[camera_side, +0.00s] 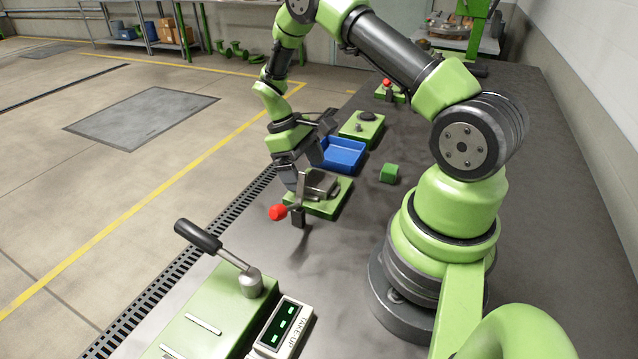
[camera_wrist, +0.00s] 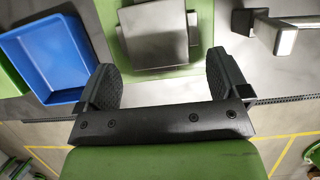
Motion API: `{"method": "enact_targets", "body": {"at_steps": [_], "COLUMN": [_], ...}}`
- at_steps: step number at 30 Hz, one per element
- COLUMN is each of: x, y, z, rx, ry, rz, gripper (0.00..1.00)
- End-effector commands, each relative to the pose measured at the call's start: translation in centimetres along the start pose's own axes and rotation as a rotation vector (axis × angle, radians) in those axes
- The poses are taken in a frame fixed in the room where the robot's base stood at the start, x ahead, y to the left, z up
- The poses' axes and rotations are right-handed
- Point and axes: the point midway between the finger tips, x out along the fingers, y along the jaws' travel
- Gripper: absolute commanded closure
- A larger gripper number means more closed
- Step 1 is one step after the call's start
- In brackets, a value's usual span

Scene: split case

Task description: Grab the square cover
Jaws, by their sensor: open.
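The square cover (camera_side: 320,184) is a grey metal plate. It sits on a green base (camera_side: 338,203) near the table's edge. In the wrist view the square cover (camera_wrist: 155,36) shows at the top middle, on its green base (camera_wrist: 204,20). My gripper (camera_side: 306,172) is open just above and beside the cover. In the wrist view my gripper (camera_wrist: 164,80) has its two dark finger pads apart, one to each side below the cover. I see nothing between the pads. I cannot tell whether either finger touches the cover.
A blue tray (camera_side: 343,154) stands behind the base, with a green cube (camera_side: 389,173) to its right. A green box with a black-handled lever (camera_side: 198,236) stands nearer the camera. The table's right side is clear.

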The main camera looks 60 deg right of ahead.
Motion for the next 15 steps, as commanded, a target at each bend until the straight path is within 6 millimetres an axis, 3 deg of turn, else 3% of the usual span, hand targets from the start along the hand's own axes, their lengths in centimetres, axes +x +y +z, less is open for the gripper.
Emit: {"method": "enact_targets", "body": {"at_steps": [4,11,15], "x": [1.49,1.60,1.58], "y": [0.01,0.03,0.03], "z": [0.00,-0.04,-0.04], "rx": [0.001,0.001,0.001], "ry": [0.000,0.003,0.003], "rz": [-0.001,0.000,0.000], "gripper": [0.06,0.06,0.36]}}
